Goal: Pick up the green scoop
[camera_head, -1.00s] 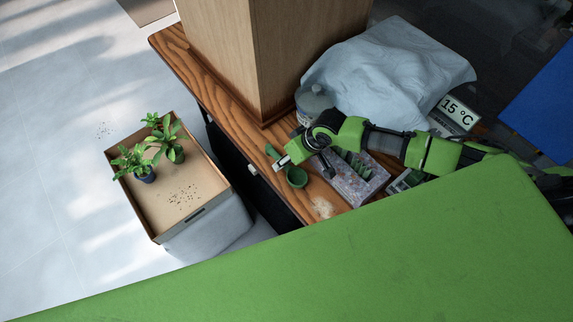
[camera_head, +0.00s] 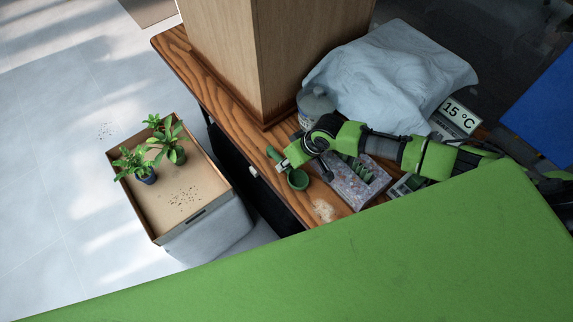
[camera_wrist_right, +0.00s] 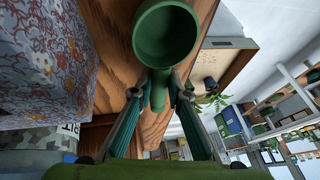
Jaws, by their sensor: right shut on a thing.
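The green scoop (camera_head: 298,180) is at the front edge of the wooden table (camera_head: 228,88) in the head view, its bowl toward the viewer. In the right wrist view the scoop's round bowl (camera_wrist_right: 166,36) fills the top middle, and its handle runs down between the fingers. My right gripper (camera_head: 283,165) is shut on the scoop's handle; in the wrist view its fingertips (camera_wrist_right: 158,78) press on both sides of it just below the bowl. From these views I cannot tell whether the scoop touches the table. My left gripper is not in view.
A speckled box (camera_head: 354,186) with green items stands right of the scoop. A jar (camera_head: 314,103), a pale bag (camera_head: 390,68) and a 15 °C display (camera_head: 459,114) are behind. A cardboard tray (camera_head: 150,222) with potted plants is at left. A wooden column (camera_head: 270,60) rises nearby.

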